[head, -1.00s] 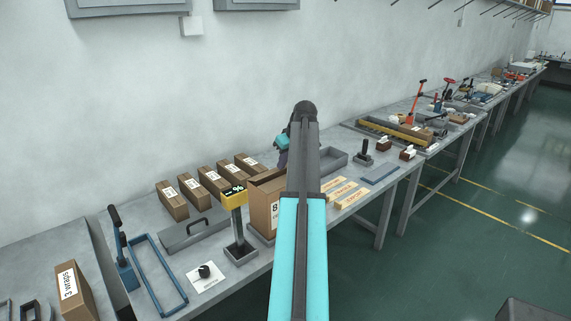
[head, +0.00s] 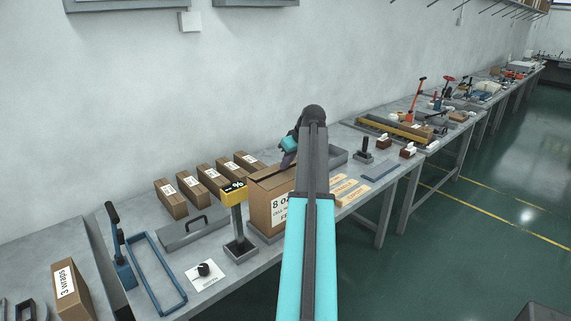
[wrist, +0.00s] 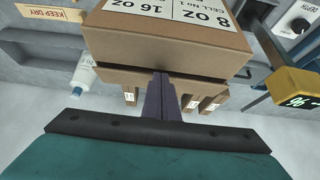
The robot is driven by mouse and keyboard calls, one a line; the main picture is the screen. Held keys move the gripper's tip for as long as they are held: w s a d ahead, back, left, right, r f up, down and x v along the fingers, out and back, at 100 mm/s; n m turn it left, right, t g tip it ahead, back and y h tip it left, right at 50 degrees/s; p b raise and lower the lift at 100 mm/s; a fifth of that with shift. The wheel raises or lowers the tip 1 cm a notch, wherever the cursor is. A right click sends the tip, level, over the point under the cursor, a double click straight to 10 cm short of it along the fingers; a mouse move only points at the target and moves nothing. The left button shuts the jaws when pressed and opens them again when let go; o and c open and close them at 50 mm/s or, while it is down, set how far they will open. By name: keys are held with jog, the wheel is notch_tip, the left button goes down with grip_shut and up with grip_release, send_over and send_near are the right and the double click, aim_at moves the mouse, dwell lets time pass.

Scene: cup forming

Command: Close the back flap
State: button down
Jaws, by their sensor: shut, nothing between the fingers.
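A brown carton marked 8 OZ (head: 264,212) stands on the bench, partly behind my arm. In the head view a brown panel lies across its top, nearly level, at the back flap (head: 268,174). In the wrist view the carton (wrist: 165,42) fills the upper middle, with a dark gap below its labelled face and a brown edge strip (wrist: 110,78) under the gap. My gripper (wrist: 161,76) is shut and empty, its dark fingers at that strip; contact is unclear. In the head view my gripper (head: 288,160) is at the carton's back edge, mostly hidden by the arm.
A yellow-topped display post (head: 234,193) stands close left of the carton. Several small cartons (head: 205,180) line the wall behind. A grey tray (head: 338,156) lies to the right, with KEEP DRY strips (head: 345,188) in front. A white tube (wrist: 84,74) shows in the wrist view.

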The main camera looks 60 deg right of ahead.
jog(key=shift+r+p, duration=0.35)
jog(key=shift+r, duration=0.4)
jog(key=w+r+b+v, duration=0.1)
jog(key=v, duration=1.2)
jog(key=shift+w+d, duration=0.2)
jog(key=shift+w, duration=0.2)
dwell(0.4)
